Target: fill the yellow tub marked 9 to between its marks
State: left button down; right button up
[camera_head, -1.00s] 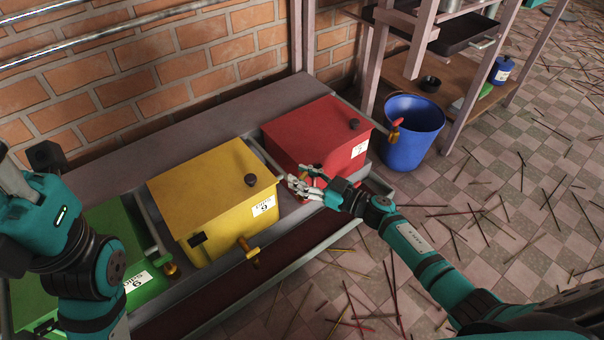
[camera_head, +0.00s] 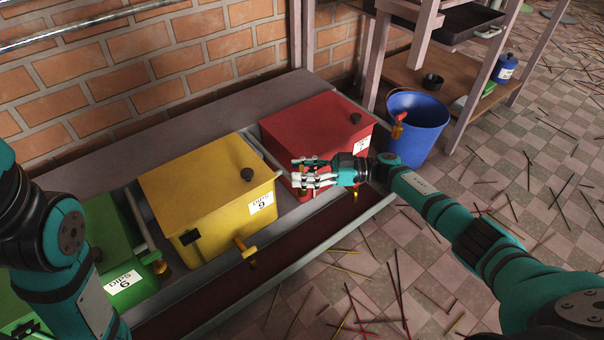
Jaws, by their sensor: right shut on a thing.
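The yellow tub (camera_head: 205,185) has a closed lid with a dark knob. The digit on its white label (camera_head: 262,203) may be 6 or 9. I see no fill marks or contents. My right gripper (camera_head: 308,172) is shut in front of the red tub (camera_head: 315,125), right of the yellow one. The thing in its fingers is hidden and I cannot make it out. My left arm shows at the left; its gripper is out of frame.
A green tub (camera_head: 110,235) with a tap stands at the left. Thin sticks litter the tiled floor. A wooden rack (camera_head: 450,85) stands behind.

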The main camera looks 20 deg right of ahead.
dwell(0.3)
jog(key=o, duration=1.2)
jog(key=v, duration=1.2)
